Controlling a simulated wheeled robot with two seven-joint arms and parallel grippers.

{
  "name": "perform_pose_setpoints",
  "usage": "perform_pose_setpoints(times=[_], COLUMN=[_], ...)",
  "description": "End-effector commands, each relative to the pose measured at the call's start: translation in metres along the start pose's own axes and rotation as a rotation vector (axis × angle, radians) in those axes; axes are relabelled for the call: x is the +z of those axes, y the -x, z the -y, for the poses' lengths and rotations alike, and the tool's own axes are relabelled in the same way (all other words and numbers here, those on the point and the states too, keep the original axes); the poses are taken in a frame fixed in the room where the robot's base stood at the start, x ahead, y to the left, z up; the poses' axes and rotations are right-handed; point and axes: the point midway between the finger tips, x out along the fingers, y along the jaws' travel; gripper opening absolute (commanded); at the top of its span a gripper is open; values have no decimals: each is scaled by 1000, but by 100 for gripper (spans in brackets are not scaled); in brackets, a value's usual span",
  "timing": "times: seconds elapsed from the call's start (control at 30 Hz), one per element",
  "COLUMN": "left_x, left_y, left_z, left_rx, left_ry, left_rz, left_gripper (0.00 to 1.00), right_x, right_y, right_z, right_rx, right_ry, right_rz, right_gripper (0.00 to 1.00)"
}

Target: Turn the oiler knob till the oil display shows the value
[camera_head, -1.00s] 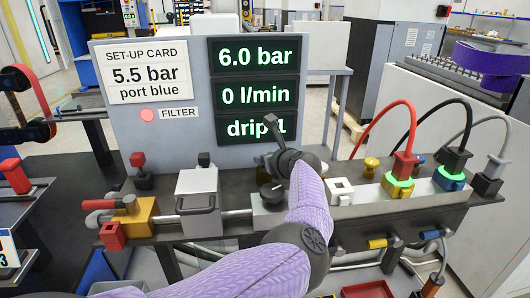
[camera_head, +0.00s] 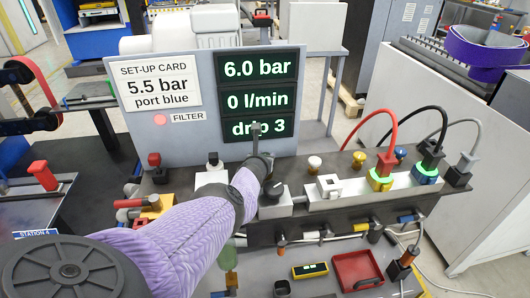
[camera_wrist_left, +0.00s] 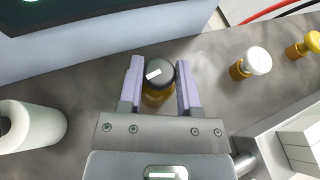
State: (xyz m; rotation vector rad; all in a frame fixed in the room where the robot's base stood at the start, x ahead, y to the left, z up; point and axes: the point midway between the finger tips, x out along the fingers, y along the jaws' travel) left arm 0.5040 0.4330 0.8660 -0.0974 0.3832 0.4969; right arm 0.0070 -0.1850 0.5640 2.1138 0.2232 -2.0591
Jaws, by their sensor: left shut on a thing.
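The oiler knob (camera_wrist_left: 159,73) is dark with a white mark, on an amber body, in the left wrist view. My left gripper (camera_wrist_left: 157,72) is shut on it, one lilac finger on each side. In the head view my left gripper (camera_head: 257,148) is at the back of the bench, below the panel, and its wrist hides the knob. The oil display (camera_head: 259,128) reads "drip 3", partly covered by the gripper. Above it, displays read 6.0 bar (camera_head: 260,66) and 0 l/min (camera_head: 259,98). My right gripper is not in view.
The set-up card (camera_head: 157,85) reads 5.5 bar, port blue. A black regulator knob (camera_head: 274,188) is close to my left wrist. White (camera_head: 315,162) and yellow (camera_head: 359,158) knobs stand to the right. Red, black and grey hoses plug in at the far right.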

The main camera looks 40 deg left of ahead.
Motion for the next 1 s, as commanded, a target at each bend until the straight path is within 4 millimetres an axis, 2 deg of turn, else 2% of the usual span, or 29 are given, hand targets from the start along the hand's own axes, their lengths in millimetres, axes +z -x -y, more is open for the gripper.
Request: perform_pose_setpoints(times=[0.3, 0.77, 0.8, 0.93, 1.0], left_x=[1, 0, 0, 0, 0], left_y=[0, 0, 0, 0, 0], left_z=[-1, -1, -1, -1, -1], left_rx=[-73, -82, -82, -82, -82], left_ry=[-30, -32, -32, -32, -32], left_rz=[1, -1, -1, -1, -1], left_gripper=[0, 0, 52, 79, 79], right_x=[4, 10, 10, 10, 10], right_y=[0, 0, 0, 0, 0], right_z=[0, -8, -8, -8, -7], right_rx=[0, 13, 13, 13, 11], right_ry=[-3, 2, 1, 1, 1], right_rz=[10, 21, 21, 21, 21], right_gripper=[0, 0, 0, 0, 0])
